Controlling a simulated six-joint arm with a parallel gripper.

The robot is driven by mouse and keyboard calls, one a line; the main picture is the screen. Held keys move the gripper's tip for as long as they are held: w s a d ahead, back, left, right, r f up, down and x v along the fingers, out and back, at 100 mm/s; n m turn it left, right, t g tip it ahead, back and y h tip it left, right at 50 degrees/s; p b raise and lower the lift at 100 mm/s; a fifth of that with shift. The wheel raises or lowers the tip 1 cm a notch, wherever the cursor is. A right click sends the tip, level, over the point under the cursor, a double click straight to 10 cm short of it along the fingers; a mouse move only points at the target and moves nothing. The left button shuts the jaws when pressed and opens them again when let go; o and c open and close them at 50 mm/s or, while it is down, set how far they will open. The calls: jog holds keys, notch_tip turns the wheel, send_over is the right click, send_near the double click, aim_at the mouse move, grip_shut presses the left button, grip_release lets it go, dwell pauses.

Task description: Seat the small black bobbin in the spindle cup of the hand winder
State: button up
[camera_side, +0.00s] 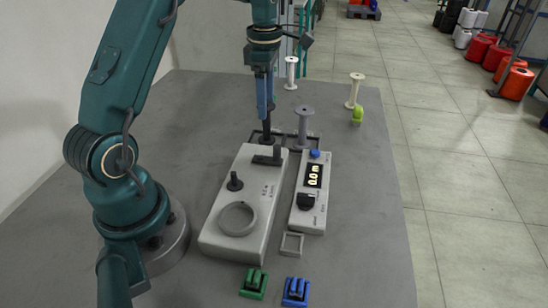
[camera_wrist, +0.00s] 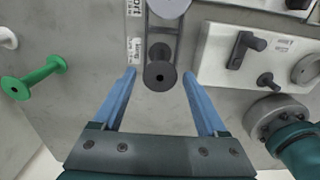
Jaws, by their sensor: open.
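The small black bobbin (camera_wrist: 160,74) stands in the dark rack, seen end-on between the tips of my gripper (camera_wrist: 160,72) in the wrist view. In the side view it is a dark shape (camera_side: 267,132) below my gripper (camera_side: 265,112), partly hidden. My gripper points down with its two blue fingers apart on either side of the bobbin; I cannot tell whether they touch it. The pale hand winder (camera_side: 222,240) lies in front, with a black bracket, a black knob and a raised ring; I cannot tell which is the spindle cup. It also shows at right in the wrist view (camera_wrist: 213,62).
A grey bobbin (camera_side: 304,122) stands right of the black one. A counter box (camera_side: 312,205) lies beside the winder. Green (camera_side: 254,283) and blue (camera_side: 296,291) blocks sit at the front. Cream bobbins (camera_side: 355,90) stand behind. A green bobbin (camera_wrist: 35,80) shows at left.

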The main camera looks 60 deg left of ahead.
jog(key=c, duration=0.8)
jog(key=shift+r, duration=2.55)
jog(key=shift+c, duration=0.2)
jog(key=s+d+r+m, duration=0.3)
jog(key=d+m, duration=0.4)
jog(key=m, duration=0.4)
jog(key=s+d+r+m, duration=0.25)
jog(key=d+m, duration=0.35)
jog(key=m, duration=0.5)
jog(key=s+d+r+n, duration=0.1)
jog(key=s+d+n, duration=0.6)
jog(key=s+n, duration=0.7)
jog(key=shift+w+d+f+n, duration=0.1)
jog(key=shift+w+f+n, duration=0.2)
jog(key=shift+f, duration=0.5)
jog(key=shift+w+f+n, duration=0.15)
jog(key=shift+f+n, duration=0.2)
jog(key=shift+f, duration=0.4)
jog(key=shift+w+d+f+n, duration=0.1)
jog(key=shift+w+f+n, duration=0.2)
jog(key=shift+f, duration=0.5)
